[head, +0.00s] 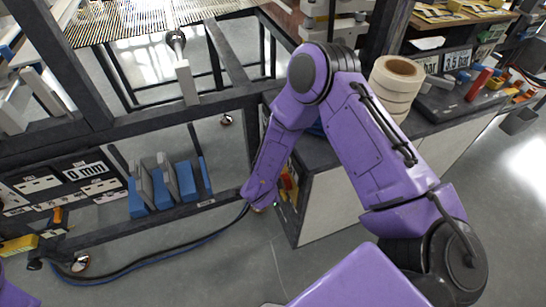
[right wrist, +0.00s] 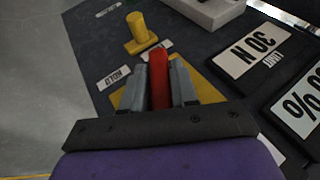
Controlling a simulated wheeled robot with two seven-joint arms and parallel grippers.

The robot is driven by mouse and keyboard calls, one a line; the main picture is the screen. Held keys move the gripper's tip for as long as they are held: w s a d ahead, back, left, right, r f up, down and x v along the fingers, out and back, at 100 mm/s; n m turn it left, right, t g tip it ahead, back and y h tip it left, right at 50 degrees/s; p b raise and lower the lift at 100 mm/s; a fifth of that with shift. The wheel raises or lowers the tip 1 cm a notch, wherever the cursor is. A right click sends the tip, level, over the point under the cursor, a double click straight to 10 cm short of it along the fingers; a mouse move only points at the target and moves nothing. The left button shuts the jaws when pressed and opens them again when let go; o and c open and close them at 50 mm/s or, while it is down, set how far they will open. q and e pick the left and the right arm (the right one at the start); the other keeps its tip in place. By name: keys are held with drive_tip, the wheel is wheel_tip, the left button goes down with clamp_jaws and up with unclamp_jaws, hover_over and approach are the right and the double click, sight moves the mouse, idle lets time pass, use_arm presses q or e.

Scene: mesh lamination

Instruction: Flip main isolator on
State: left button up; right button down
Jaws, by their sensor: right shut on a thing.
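In the right wrist view a red handle (right wrist: 158,80), which looks like the isolator lever, stands over a yellow plate (right wrist: 205,90) on a dark panel. My right gripper (right wrist: 160,66) has one grey finger on each side of the red handle and is shut on it. The handle's lower end is hidden by the gripper body. In the head view my purple right arm reaches down to the cabinet's side, and its fingers are hidden there. My left gripper is not in view.
A yellow knob (right wrist: 138,35) stands just beyond the handle. Number plates, one reading 30 N (right wrist: 252,45), lie to the right. In the head view a stack of cream rolls (head: 395,80) stands on the cabinet, and a dark cable (head: 150,262) runs along the lower left.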

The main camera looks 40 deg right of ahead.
drive_tip(key=g+p, duration=0.1)
drive_tip(key=p, duration=0.1)
drive_tip(key=g+y+p, duration=0.1)
drive_tip(key=g, duration=0.1)
drive_tip(key=shift+r+n+p, duration=0.2)
drive_tip(key=shift+n+p, duration=0.1)
drive_tip(key=shift+p, duration=0.05)
drive_tip(key=shift+f+g, duration=0.15)
drive_tip(key=shift+g, duration=0.45)
use_arm(q)
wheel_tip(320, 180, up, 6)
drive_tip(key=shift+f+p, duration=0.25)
drive_tip(key=shift+p, duration=0.05)
use_arm(e)
drive_tip(key=shift+n+g, duration=0.3)
drive_tip(key=shift+g, duration=0.2)
drive_tip(key=shift+y, duration=0.3)
drive_tip(key=c, duration=1)
unclamp_jaws()
drive_tip(key=shift+o, duration=0.2)
use_arm(q)
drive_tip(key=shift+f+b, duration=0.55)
drive_tip(key=shift+b, duration=0.05)
use_arm(e)
drive_tip(key=v, duration=1)
drive_tip(key=shift+w+r, duration=0.25)
